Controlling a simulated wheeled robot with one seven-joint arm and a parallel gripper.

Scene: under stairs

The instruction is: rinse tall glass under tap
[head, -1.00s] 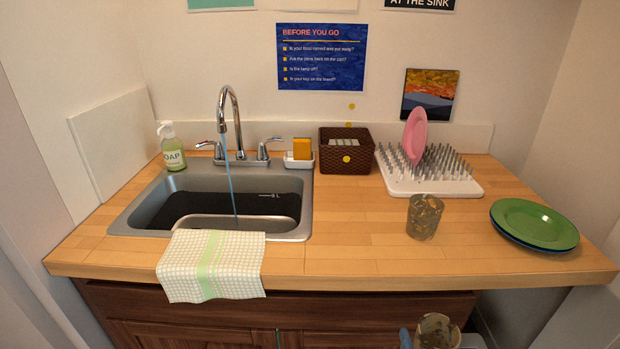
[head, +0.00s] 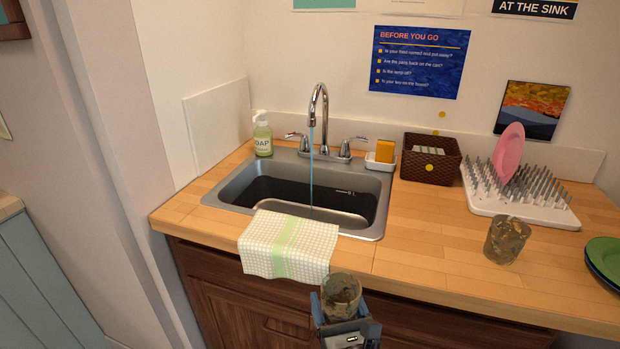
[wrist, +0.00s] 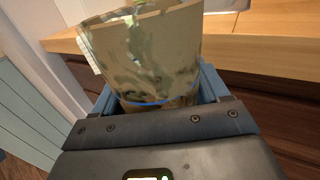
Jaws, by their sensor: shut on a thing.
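My gripper (head: 343,312) is shut on a tall glass (head: 341,291), a see-through brownish tumbler, in front of the counter's front edge below the towel. The glass fills the upper middle of the wrist view (wrist: 145,55), between the jaws (wrist: 155,98). The tap (head: 319,110) stands behind the sink, and a thin blue stream of water (head: 311,170) runs from its spout into the basin (head: 270,190). My gripper is apart from the sink and the stream. A second similar glass (head: 506,240) stands upright on the counter to the right.
A checked towel (head: 289,245) hangs over the front edge by the sink. Soap (head: 263,137), a sponge holder (head: 380,160), a basket (head: 431,160) and a dish rack with a pink plate (head: 509,152) line the back. Green plates (head: 606,258) lie far right.

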